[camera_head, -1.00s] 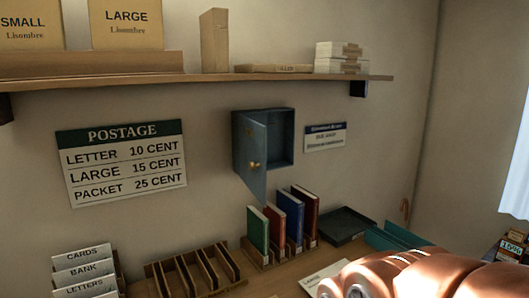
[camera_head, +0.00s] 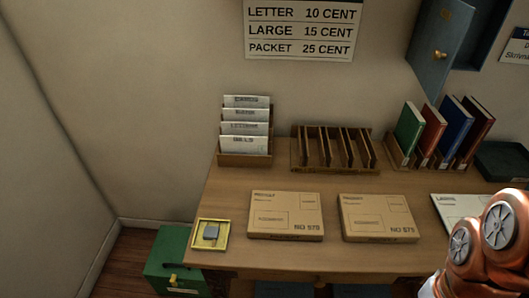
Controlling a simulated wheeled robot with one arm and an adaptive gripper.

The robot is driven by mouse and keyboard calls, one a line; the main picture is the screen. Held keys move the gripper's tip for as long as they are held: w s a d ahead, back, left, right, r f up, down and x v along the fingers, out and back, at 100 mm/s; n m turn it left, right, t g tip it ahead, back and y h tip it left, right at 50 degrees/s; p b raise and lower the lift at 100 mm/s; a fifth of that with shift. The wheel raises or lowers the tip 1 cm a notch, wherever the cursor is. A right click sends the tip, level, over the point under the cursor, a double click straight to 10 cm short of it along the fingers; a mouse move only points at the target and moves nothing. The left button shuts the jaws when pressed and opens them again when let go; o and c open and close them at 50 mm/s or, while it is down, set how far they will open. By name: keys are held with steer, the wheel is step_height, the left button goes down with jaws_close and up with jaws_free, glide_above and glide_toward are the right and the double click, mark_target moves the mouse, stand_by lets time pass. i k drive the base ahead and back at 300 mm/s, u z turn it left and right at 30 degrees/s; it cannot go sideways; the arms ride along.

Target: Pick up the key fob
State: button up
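A small dark grey, squarish object (camera_head: 211,232), which may be the key fob, lies in a shallow yellow tray (camera_head: 224,247) at the left front corner of the wooden desk. It is too small to make out details. Orange and grey links of my arm show at the lower right, well away from the tray. My gripper's fingers are not in the picture.
Two flat cardboard parcels (camera_head: 285,216) (camera_head: 378,218) lie right of the tray. Behind them stand a letter sorter (camera_head: 245,159), an empty slotted rack (camera_head: 331,166) and several upright books (camera_head: 410,129). A green box (camera_head: 172,245) stands on the floor left of the desk.

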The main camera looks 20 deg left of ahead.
mark_target(210, 233)
steer(key=u, duration=1.8)
steer(key=k, duration=0.5)
steer(key=u, duration=0.5)
steer(key=i, duration=0.4)
steer(key=u, duration=0.65)
